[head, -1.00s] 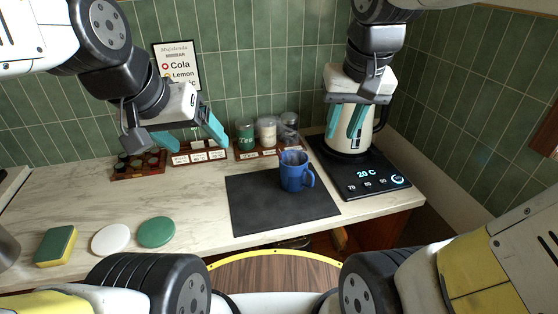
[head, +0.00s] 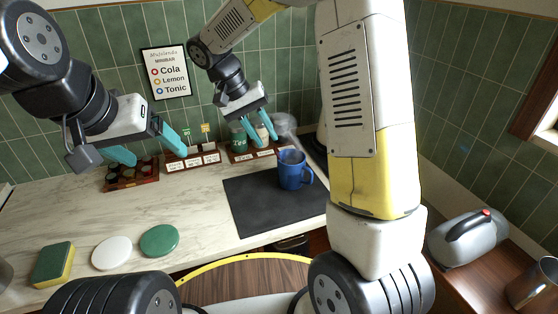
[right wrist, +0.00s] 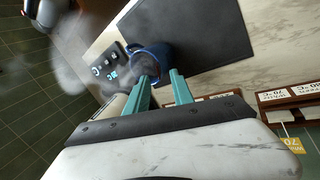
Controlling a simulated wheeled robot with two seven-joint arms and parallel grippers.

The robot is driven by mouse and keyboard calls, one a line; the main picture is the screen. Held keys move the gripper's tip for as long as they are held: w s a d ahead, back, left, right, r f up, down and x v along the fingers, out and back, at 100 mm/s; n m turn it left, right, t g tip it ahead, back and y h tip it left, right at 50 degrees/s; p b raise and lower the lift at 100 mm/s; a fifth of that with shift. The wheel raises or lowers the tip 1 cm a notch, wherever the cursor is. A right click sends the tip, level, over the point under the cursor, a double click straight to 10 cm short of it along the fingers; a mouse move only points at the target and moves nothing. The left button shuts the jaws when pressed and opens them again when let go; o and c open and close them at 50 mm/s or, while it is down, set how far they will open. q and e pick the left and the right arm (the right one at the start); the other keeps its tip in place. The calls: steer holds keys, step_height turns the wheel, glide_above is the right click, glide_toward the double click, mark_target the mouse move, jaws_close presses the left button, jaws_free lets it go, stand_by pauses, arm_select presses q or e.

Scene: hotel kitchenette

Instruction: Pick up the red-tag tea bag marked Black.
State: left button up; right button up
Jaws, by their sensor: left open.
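The wooden tea holder (head: 170,168) with white labels stands at the back of the counter. A green tag (head: 186,132) and a yellow tag (head: 206,127) rise above it in the head view. No red tag shows; my left gripper may hide it. My left gripper (head: 146,154) is open and empty, its fingers apart in front of the holder's left part. My right gripper (head: 260,132) is open and empty near the jars, right of the holder. Its separated teal fingers (right wrist: 161,92) also show in the right wrist view, with a yellow tag (right wrist: 291,145) at right.
A blue mug (head: 294,170) stands on the dark mat (head: 260,210). Jars (head: 238,138) stand in a rack behind it. A dark pod rack (head: 118,184) is at left. A sponge (head: 54,264), white disc (head: 112,253) and green disc (head: 160,240) lie in front.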

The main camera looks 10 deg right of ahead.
steer(key=x, duration=0.5)
steer(key=shift+w+d, duration=0.1)
steer(key=shift+d, duration=0.1)
jaws_close()
stand_by(1.1)
